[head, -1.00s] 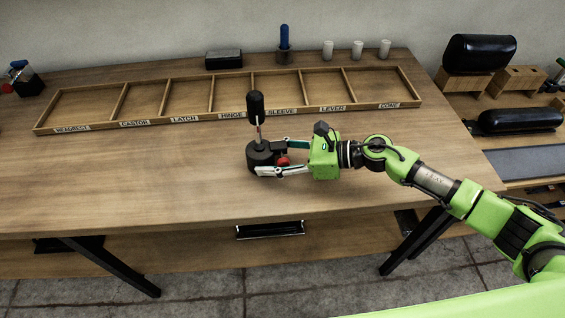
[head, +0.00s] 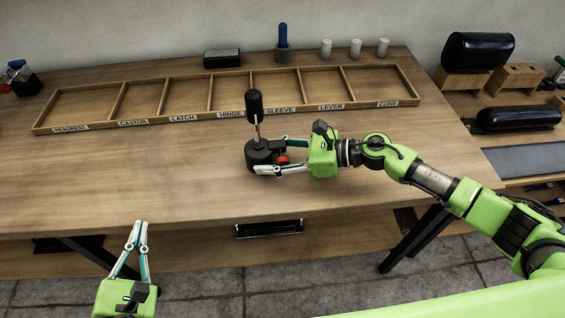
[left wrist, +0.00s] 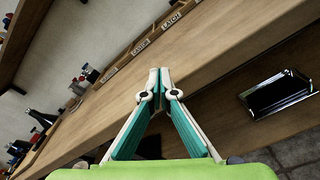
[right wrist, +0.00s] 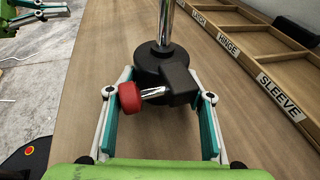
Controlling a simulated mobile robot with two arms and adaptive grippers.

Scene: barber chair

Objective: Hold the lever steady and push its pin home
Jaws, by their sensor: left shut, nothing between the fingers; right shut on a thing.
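The lever stands upright on the table, with a black round base (head: 258,154), a chrome rod and a black grip (head: 254,103) on top. Its pin (head: 282,160) has a red knob and sticks out of the base on the side facing my right gripper. The right wrist view shows the red knob (right wrist: 130,98) with a length of bright shaft between it and the black block. My right gripper (head: 282,155) is shut on the lever base, one finger on each side. My left gripper (head: 138,224) is shut and empty at the table's front edge, well apart from the lever.
An empty wooden compartment tray (head: 150,124) with labels lies behind the lever. A black box (head: 222,58), a blue-handled tool (head: 283,38) and white cups (head: 355,47) stand at the back. The table between my left gripper and the lever is clear.

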